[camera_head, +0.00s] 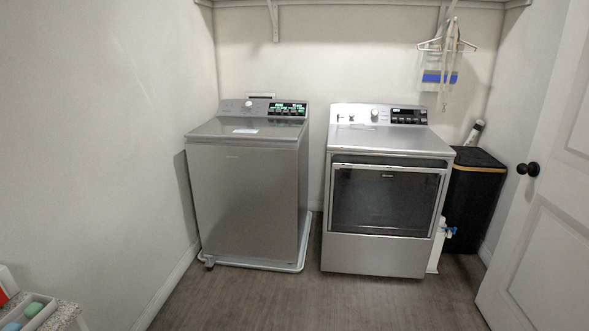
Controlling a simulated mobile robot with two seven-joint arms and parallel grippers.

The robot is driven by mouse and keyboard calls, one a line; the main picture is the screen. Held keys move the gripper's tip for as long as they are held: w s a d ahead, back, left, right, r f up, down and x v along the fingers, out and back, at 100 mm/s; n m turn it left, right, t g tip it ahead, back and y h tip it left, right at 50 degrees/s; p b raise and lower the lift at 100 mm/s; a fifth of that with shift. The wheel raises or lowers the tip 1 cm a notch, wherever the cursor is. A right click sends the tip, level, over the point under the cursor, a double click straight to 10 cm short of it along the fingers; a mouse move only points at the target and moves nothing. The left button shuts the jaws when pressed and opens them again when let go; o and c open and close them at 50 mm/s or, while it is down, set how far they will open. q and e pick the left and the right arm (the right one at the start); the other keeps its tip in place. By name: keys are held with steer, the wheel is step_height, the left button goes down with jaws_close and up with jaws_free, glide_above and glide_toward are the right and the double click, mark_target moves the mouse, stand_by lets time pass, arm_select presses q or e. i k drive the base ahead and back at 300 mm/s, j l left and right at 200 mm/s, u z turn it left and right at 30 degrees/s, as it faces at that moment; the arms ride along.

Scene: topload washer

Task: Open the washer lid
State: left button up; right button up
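The topload washer (247,190) is a grey metal box standing at the left of the back wall. The control panel (275,108) with lit green marks rises behind the lid. Neither of my grippers shows in the head view.
A front-load dryer (388,200) stands right of the washer with a narrow gap between. A dark bin (475,190) is beside it. An open white door (550,220) is at right. A counter corner with a tray (28,313) is at lower left. Floor (300,300) ahead is clear.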

mark_target(287, 130)
steer(key=i+j+u, duration=0.2)
steer(key=i+u, duration=0.15)
steer(key=i, duration=0.9)
steer(key=i+l+u, duration=0.1)
steer(key=i+u, duration=0.25)
steer(key=i, duration=0.9)
